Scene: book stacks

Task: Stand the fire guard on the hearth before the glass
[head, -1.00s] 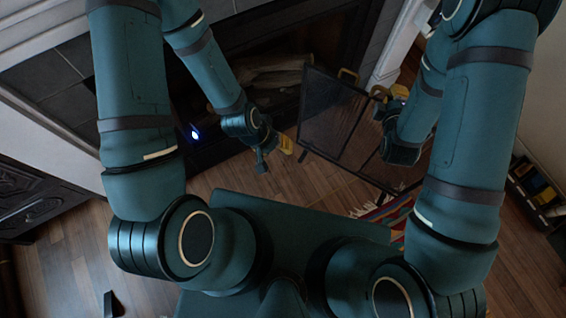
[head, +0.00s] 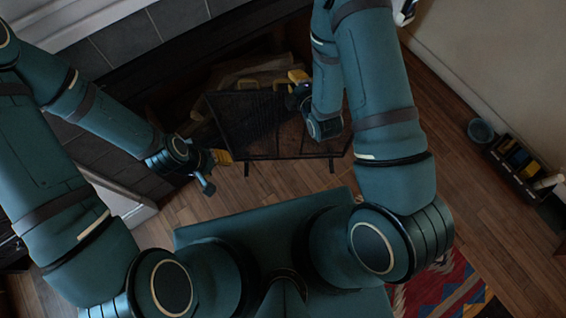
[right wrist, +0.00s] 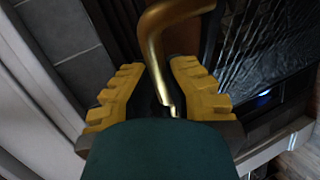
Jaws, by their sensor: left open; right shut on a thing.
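The fire guard (head: 250,118) is a black mesh screen with a dark frame, short feet and brass handles. In the head view it stands roughly upright before the fireplace opening; I cannot tell whether its feet touch the floor. My right gripper (head: 298,77) is shut on a brass handle at its top right. The right wrist view shows this handle (right wrist: 158,45) between the yellow fingers of the right gripper (right wrist: 158,95). My left gripper (head: 222,158) is open and empty, just left of the guard's lower left corner. The guard and my right arm hide much of the hearth and glass.
Logs (head: 262,72) lie behind the guard in the dark fireplace. Grey tiles (head: 127,40) surround it. A patterned rug (head: 440,290) lies at the lower right. A bucket (head: 481,130) and a tool crate (head: 518,158) stand by the right wall. Wooden floor (head: 440,170) between is clear.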

